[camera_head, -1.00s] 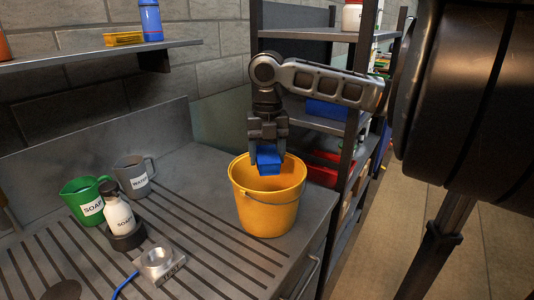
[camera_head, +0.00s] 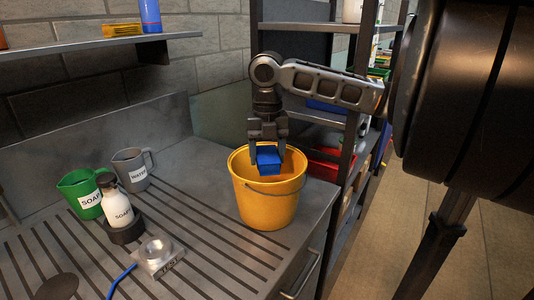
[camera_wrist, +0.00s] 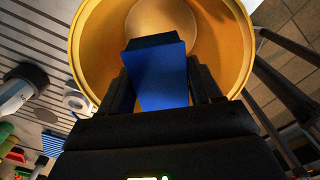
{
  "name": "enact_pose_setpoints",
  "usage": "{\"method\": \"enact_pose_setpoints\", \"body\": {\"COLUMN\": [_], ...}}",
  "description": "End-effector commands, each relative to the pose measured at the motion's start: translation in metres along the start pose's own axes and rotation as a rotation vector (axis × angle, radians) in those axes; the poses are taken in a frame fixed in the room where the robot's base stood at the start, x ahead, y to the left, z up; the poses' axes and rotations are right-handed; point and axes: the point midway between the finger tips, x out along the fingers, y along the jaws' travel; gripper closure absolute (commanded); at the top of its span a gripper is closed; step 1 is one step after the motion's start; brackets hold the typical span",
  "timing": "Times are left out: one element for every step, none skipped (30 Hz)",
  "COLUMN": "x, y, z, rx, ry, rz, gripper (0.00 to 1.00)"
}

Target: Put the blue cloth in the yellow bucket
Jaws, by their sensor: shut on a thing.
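The blue cloth (camera_head: 268,158) looks like a small folded block. My gripper (camera_head: 267,150) is shut on it and points downward. The yellow bucket (camera_head: 268,211) stands upright on the grooved grey worktop, near its right edge. In the head view the cloth is at the bucket's mouth, within the rim's outline. In the wrist view the cloth (camera_wrist: 160,75) hangs between my fingers over the bucket's opening, with the bucket's rim (camera_wrist: 76,48) around it. The bucket's bottom shows beyond the cloth and looks empty where visible.
On the worktop to the left stand a green soap jug (camera_head: 82,192), a grey water jug (camera_head: 132,167), a white soap bottle (camera_head: 117,207) and a small metal test device (camera_head: 157,255). A shelf rack (camera_head: 352,150) stands behind the bucket to the right.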

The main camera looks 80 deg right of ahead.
Motion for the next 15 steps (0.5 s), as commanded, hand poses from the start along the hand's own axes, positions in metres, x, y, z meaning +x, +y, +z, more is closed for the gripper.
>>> {"method": "enact_pose_setpoints", "body": {"x": [-0.0001,-0.0002,-0.0001,-0.0001,-0.0001,-0.0002,-0.0002,-0.0002,-0.0002,-0.0002,-0.0002,-0.0002,-0.0002,-0.0002,-0.0002], "y": [0.0000,0.0000,0.0000,0.0000,0.0000,0.0000,0.0000,0.0000,0.0000,0.0000,0.0000,0.0000,0.0000,0.0000,0.0000], "z": [0.0000,0.0000,0.0000,0.0000,0.0000,0.0000,0.0000,0.0000,0.0000,0.0000,0.0000,0.0000,0.0000,0.0000,0.0000], "rx": [0.000,0.000,0.000,0.000,0.000,0.000,0.000,0.000,0.000,0.000,0.000,0.000,0.000,0.000,0.000], "ry": [0.000,0.000,0.000,0.000,0.000,0.000,0.000,0.000,0.000,0.000,0.000,0.000,0.000,0.000,0.000], "rz": [0.000,0.000,0.000,0.000,0.000,0.000,0.000,0.000,0.000,0.000,0.000,0.000,0.000,0.000,0.000], "gripper": [0.70,0.70,0.70,0.70,0.70,0.70,0.70,0.70,0.70,0.70,0.70,0.35,0.32,0.29,0.25]}}
